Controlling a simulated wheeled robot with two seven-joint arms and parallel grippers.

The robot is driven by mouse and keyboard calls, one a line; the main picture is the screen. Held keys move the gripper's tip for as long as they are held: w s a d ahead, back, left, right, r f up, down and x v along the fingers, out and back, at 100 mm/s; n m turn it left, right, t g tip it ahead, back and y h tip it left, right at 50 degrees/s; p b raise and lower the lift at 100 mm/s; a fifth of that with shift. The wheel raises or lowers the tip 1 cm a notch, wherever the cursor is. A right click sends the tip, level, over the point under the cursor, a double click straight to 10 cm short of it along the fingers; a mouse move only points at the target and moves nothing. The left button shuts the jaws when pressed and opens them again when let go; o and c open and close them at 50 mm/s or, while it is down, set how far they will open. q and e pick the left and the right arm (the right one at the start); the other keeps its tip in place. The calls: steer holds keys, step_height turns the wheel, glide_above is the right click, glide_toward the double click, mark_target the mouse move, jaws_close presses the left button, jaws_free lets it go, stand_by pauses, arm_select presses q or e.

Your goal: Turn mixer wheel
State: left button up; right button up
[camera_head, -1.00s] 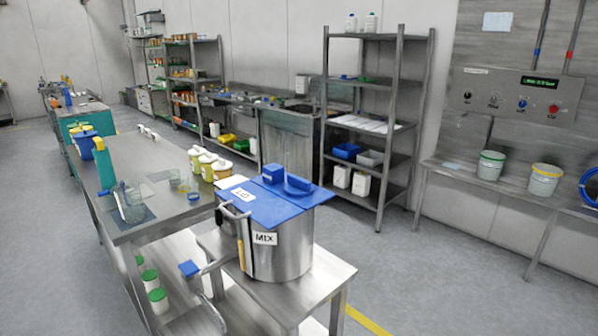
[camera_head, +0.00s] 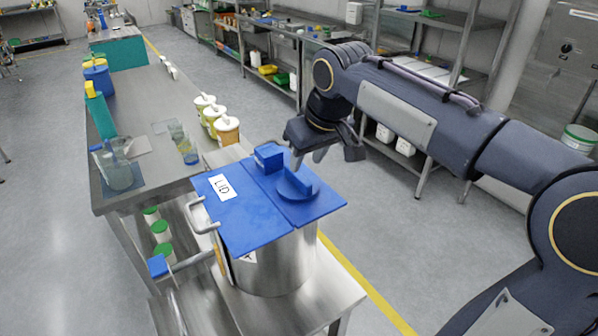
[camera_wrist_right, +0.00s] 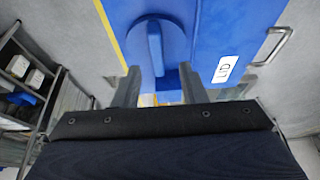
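The mixer wheel appears to be the blue round disc with a raised bar (camera_head: 297,187) on the pot's blue lid. It also shows in the right wrist view (camera_wrist_right: 155,45), ahead of the fingertips. A small blue block (camera_head: 268,157) sits beside it. The steel pot (camera_head: 275,265) stands under the two-part lid, whose left part (camera_head: 240,215) bears a LID label. My left gripper is out of view.
The pot stands on a low steel table (camera_head: 330,295). A long steel bench (camera_head: 140,95) with yellow tubs (camera_head: 227,130) and clear beakers (camera_head: 118,172) runs at left. A handle (camera_head: 203,215) sticks out at the pot's left. Shelving stands behind my right arm.

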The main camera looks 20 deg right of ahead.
mark_target(298, 175)
steer(key=shift+w+d+f, duration=0.2)
steer(key=shift+w+f, duration=0.55)
steer(key=shift+w, duration=0.15)
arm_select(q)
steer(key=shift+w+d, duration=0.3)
arm_select(e)
steer(key=x, duration=0.5)
steer(key=shift+w+f, duration=0.1)
steer(key=shift+f, duration=0.25)
steer(key=shift+c, duration=0.2)
jaws_close()
steer(key=shift+a+m, duration=0.1)
steer(key=shift+m, duration=0.2)
